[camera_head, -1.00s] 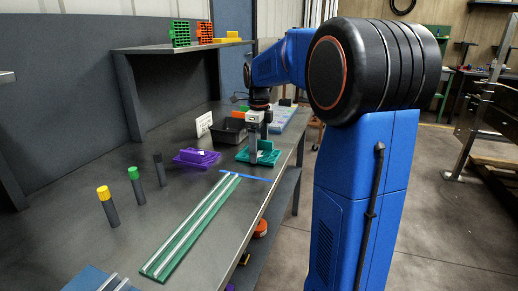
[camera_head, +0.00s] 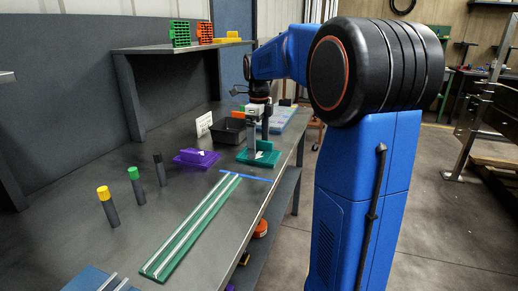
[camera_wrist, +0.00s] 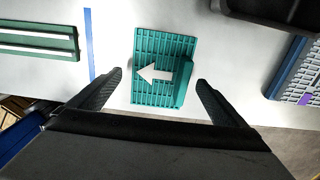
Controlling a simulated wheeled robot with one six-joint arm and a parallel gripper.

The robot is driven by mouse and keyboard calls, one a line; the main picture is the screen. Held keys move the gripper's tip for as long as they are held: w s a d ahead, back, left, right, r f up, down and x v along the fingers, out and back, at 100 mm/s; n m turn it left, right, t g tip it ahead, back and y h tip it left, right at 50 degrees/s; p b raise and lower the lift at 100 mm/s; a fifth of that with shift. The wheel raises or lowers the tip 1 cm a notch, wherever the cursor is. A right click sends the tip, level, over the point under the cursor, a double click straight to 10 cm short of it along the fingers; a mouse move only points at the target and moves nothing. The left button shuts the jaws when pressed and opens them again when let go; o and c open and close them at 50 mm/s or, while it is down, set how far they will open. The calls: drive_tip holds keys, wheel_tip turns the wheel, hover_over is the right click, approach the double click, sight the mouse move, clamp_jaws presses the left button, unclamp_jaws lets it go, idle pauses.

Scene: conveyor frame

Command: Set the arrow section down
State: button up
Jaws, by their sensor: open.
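The arrow section is a teal slatted plate (camera_wrist: 150,82) with a white arrow and a raised wall along one side. It lies flat on the bench top, and it also shows in the head view (camera_head: 258,159) near the bench's right edge. My gripper (camera_wrist: 159,79) is open, its two fingers apart on either side of the plate in the wrist view. In the head view my gripper (camera_head: 258,140) is just above and around the section's wall. I see no finger closed on it.
A blue strip (camera_head: 256,179) and a long green rail (camera_head: 190,227) lie nearer. A purple section (camera_head: 195,158) is to the left, a black bin (camera_head: 230,131) behind it. Several capped posts stand at left, including a green-topped one (camera_head: 135,185). A blue-grey section (camera_wrist: 298,80) lies right in the wrist view.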

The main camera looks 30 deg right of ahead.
sight(259, 154)
wheel_tip(259, 154, up, 10)
idle(0.4)
drive_tip(key=shift+f, duration=0.15)
